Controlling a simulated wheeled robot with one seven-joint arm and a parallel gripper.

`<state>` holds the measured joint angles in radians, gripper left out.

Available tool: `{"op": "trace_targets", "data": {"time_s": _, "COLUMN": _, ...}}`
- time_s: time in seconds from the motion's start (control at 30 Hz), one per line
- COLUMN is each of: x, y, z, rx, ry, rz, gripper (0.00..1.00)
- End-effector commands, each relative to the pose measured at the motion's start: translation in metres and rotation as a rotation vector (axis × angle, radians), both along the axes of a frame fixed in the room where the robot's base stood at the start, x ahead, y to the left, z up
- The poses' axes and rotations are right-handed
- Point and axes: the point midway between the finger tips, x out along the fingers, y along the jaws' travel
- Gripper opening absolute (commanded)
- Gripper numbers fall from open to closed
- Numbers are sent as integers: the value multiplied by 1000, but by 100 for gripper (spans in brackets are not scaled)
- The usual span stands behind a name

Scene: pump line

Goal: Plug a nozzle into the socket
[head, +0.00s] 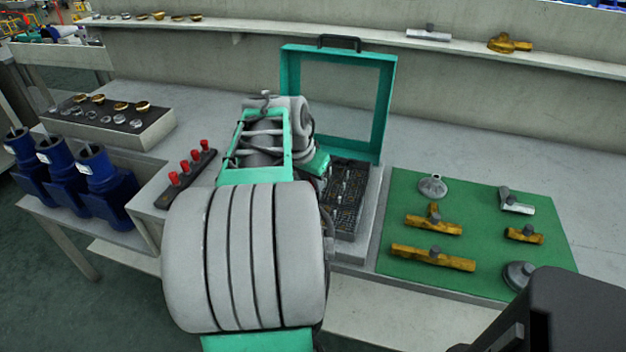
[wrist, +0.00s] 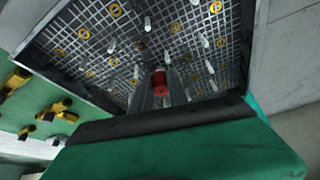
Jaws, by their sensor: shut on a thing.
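The nozzles are red-tipped pieces, and several of them (head: 187,165) stand in a dark rack left of my arm in the head view. In the wrist view my gripper (wrist: 165,88) is shut on a red nozzle (wrist: 160,80), held over a dark grid panel (wrist: 105,62). The panel carries several pale pegs and yellow round marks. In the head view this panel (head: 350,185) lies in a case with an open teal lid (head: 385,105). My arm hides the gripper and held nozzle there. Which socket lies under the nozzle, and whether it touches the panel, I cannot tell.
A green mat (head: 395,275) with brass and grey fittings lies right of the case. Blue pumps (head: 105,180) stand at the left, near a dark tray (head: 125,125) of small parts. The raised lid stands behind the panel. Bare bench shows behind the mat.

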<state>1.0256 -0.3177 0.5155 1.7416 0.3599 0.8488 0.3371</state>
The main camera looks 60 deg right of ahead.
Motion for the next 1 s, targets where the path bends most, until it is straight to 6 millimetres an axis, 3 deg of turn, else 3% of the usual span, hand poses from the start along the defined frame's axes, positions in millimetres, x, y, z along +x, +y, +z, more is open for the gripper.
{"op": "trace_targets", "data": {"time_s": 0.27, "x": 0, "y": 0, "z": -5, "rx": 0, "ry": 0, "rz": 0, "gripper": 0}}
{"op": "trace_targets", "data": {"time_s": 0.3, "x": 0, "y": 0, "z": -4, "rx": 0, "ry": 0, "rz": 0, "gripper": 23}}
{"op": "trace_targets", "data": {"time_s": 0.57, "x": 1, "y": 0, "z": -4, "rx": 0, "ry": -1, "rz": 1, "gripper": 45}}
{"op": "trace_targets", "data": {"time_s": 1.0, "x": 3, "y": 1, "z": -1, "rx": -2, "ry": -2, "rz": 7, "gripper": 45}}
